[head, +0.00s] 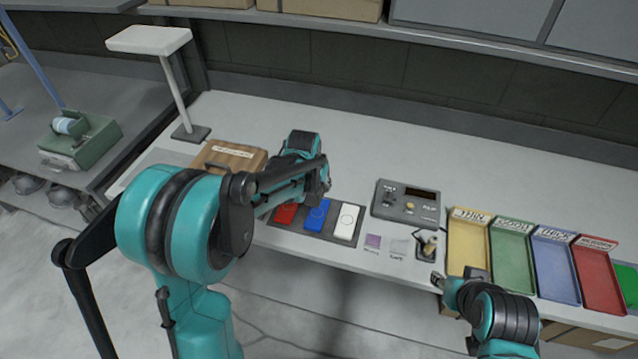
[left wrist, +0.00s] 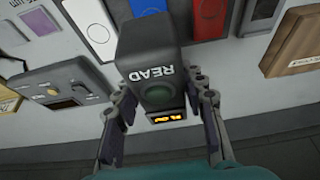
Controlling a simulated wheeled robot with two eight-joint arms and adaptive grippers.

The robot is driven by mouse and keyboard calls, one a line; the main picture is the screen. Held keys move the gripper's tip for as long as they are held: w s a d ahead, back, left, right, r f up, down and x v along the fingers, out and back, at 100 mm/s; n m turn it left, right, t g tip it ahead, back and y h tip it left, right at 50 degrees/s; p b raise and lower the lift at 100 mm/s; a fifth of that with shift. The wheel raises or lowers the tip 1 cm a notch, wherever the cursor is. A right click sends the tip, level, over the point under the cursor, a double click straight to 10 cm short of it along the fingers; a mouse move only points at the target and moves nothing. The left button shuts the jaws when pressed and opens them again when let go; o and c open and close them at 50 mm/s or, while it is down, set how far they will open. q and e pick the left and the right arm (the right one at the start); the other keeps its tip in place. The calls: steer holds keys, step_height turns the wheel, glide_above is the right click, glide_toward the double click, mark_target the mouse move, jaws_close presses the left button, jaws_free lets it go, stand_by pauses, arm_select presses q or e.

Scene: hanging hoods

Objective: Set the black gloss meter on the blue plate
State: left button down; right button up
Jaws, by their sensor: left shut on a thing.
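The black gloss meter (left wrist: 160,68), with the word READ, a round green button and a lit display, is held between the fingers of my left gripper (left wrist: 165,97). The blue plate (head: 318,215) lies between a red and a white plate on a dark mat. In the left wrist view the blue plate (left wrist: 148,7) shows just past the meter's far end, partly hidden by it. The meter appears above the plates; its gap to them cannot be judged. In the head view my left arm largely hides the meter. My right gripper (head: 457,277) is empty, its fingers apart, near the bench's front edge.
The red plate (head: 285,213) and white plate (head: 347,222) flank the blue one. A grey instrument box (head: 408,203) stands to the right, with a small stand (head: 427,246) and colored trays (head: 512,257) beyond. A wooden box (head: 235,157) is at left. The bench behind is clear.

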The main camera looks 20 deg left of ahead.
mark_target(312, 193)
arm_select(q)
step_height(312, 193, down, 9)
steer(key=b, duration=0.6)
steer(key=shift+f+b, duration=0.65)
steer(key=shift+b, duration=0.05)
stand_by(0.4)
steer(key=c, duration=0.8)
jaws_free()
steer(key=shift+r, duration=0.1)
steer(key=v, duration=1.2)
steer(key=shift+s+d, duration=0.1)
